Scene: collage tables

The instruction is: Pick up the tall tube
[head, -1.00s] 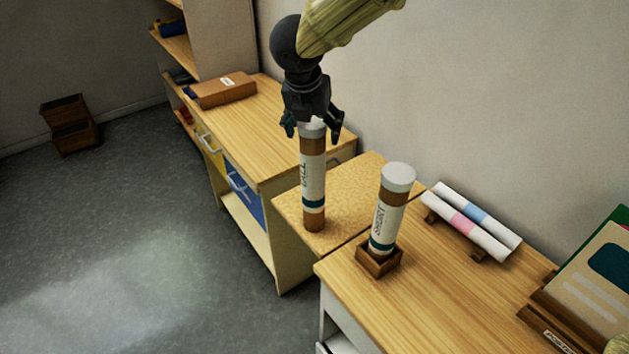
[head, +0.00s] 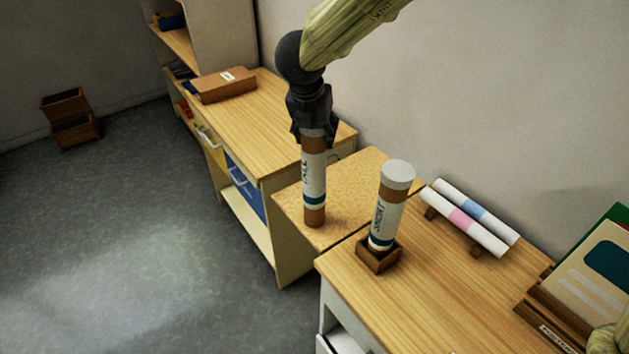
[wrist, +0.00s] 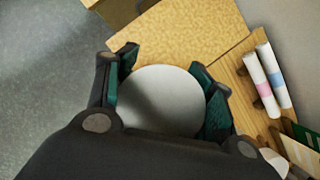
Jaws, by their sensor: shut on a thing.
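The tall tube (head: 314,185) is a brown cardboard cylinder with a white label reading TALL and a teal band. It is upright, its lower end at the low middle tabletop (head: 350,196); I cannot tell whether it touches. My gripper (head: 312,135) is shut on its upper end from above. In the wrist view the white round cap of the tall tube (wrist: 160,98) sits between the two teal-padded fingers (wrist: 165,100). A shorter tube marked SHORT (head: 389,205) stands in a small wooden socket (head: 378,259) to the right, apart from my gripper.
Two white rolls (head: 470,218) lie on a rack on the right table (head: 425,290). A document holder (head: 575,290) stands at the far right. A brown box (head: 224,84) lies on the left table (head: 262,130). The wall is close behind; floor is free at left.

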